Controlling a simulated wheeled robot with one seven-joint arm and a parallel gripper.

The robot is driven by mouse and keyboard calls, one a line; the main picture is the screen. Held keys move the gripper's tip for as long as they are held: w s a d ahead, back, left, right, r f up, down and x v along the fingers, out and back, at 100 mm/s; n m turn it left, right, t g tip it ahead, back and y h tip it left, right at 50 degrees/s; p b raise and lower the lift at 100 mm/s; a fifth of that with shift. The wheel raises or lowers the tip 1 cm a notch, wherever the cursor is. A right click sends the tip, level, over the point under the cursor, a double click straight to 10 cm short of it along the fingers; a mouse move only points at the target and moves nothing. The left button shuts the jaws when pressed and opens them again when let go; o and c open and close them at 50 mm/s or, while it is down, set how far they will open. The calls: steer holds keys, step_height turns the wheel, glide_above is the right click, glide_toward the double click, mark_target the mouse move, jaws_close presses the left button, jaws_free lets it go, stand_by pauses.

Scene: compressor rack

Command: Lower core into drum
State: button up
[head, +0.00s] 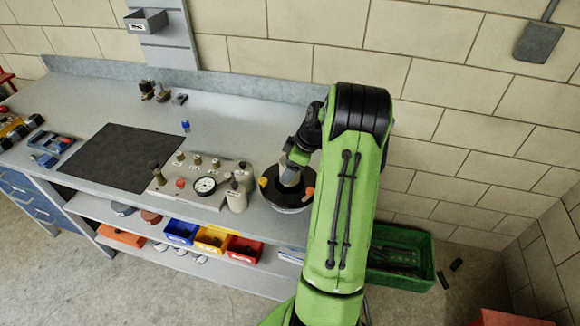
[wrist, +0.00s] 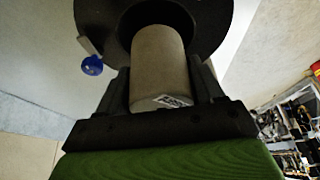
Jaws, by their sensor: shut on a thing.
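The core (wrist: 160,62) is a grey-beige cylinder with a small printed label near its lower end in the wrist view. My gripper (wrist: 164,85) is shut on it, with one dark finger on each side. In the head view the core (head: 290,178) shows as a short grey piece below my gripper (head: 297,157). The drum (head: 286,205) is round, with a wide black rim and orange pieces at its sides. The core is over the drum's middle. The dark rim (wrist: 228,35) surrounds the core's far end in the wrist view. Whether that end is inside the opening is hidden.
A panel with a gauge (head: 205,186) and a grey canister (head: 236,196) stand just left of the drum. A dark mat (head: 125,157) covers the bench further left. Coloured bins (head: 213,238) sit on the shelf below. A green crate (head: 400,275) is on the floor at right.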

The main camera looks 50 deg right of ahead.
steer(key=shift+f, duration=0.1)
steer(key=shift+f+b, duration=0.6)
steer(key=shift+b, duration=0.1)
step_height(320, 180, down, 3)
steer(key=b, duration=0.2)
steer(key=shift+b, duration=0.35)
steer(key=shift+r, duration=0.2)
steer(key=shift+r+p, duration=0.25)
steer(key=shift+p, duration=0.05)
steer(key=shift+f+b, duration=0.3)
steer(key=shift+r, duration=0.2)
